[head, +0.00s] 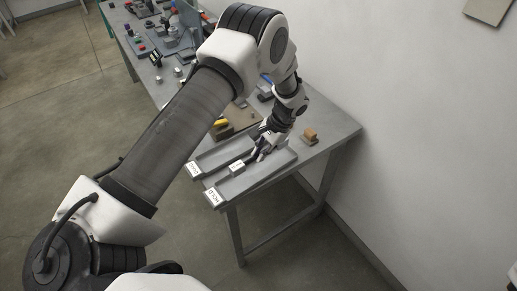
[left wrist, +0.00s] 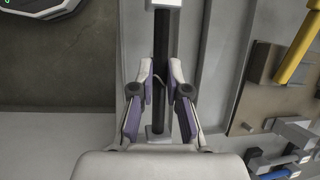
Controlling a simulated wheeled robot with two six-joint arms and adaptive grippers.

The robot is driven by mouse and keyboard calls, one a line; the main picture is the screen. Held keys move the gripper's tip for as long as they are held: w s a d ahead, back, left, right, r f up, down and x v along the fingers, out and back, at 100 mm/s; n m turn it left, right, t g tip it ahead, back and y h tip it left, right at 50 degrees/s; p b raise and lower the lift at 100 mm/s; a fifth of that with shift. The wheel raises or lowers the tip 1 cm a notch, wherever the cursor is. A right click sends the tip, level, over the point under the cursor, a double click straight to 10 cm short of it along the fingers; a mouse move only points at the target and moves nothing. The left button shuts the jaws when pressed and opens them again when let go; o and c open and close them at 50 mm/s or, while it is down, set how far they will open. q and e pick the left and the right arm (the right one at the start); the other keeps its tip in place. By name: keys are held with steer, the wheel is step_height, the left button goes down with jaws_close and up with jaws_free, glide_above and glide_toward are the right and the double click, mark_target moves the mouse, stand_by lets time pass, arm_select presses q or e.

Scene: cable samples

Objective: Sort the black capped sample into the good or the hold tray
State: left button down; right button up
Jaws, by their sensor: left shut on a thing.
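My left gripper (head: 260,152) is over the trays in the head view. In the left wrist view its two fingers (left wrist: 160,100) are shut on the black sample (left wrist: 162,60), a dark rod with pale end pieces. A pale block, probably one end of it, shows beside the gripper in the head view (head: 237,168). The front tray (head: 262,176) and the rear tray (head: 222,152) are long and grey, each with a white label at its left end, too small to read surely. The sample lies over or in the front tray; whether it touches the floor of it is unclear. My right gripper is out of view.
A brown board (head: 240,113) with a yellow-handled tool (head: 221,122) lies behind the trays. A small orange-brown block (head: 310,135) stands to the right. A wall stands on the right.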

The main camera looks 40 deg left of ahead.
mark_target(254, 173)
arm_select(q)
steer(key=shift+s+f, duration=0.1)
steer(key=shift+s, duration=0.2)
steer(key=shift+b+x, duration=0.9)
steer(key=shift+x, duration=0.15)
steer(key=f+b, duration=0.1)
steer(key=f, duration=0.1)
steer(key=f+b, duration=0.1)
steer(key=f, duration=0.1)
steer(key=shift+w+d+b, duration=0.2)
steer(key=shift+w+b, duration=0.1)
steer(key=shift+s+a, duration=0.1)
steer(key=shift+f, duration=0.35)
steer(key=c, duration=1.1)
jaws_free()
steer(key=shift+r, duration=0.1)
